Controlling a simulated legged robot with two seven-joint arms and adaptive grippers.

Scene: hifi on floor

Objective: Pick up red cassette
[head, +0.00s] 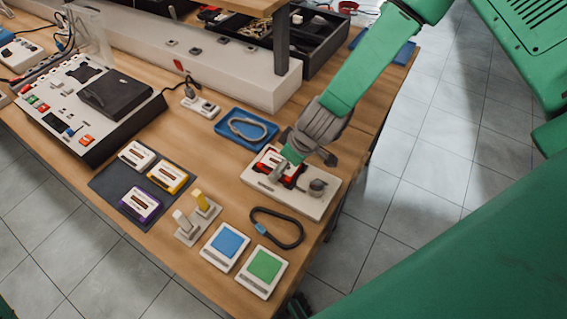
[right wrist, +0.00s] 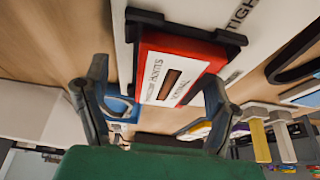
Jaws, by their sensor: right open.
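The red cassette (head: 270,158) with a white label lies in a black holder on a white device (head: 258,182) near the table's right edge. In the right wrist view the red cassette (right wrist: 178,68) sits ahead of my right gripper (right wrist: 155,78), whose two dark fingers are apart on either side of its lower end. In the head view my right gripper (head: 305,156) is above the device and hides part of the cassette. Nothing shows held in it. My left gripper is not in view.
A blue tray (head: 222,127) with a grey cable loop stands behind the device. A dark mat (head: 112,188) with white, yellow and purple cassettes lies to the left. A black cable loop (head: 298,238) and blue and green pads (head: 264,267) are in front.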

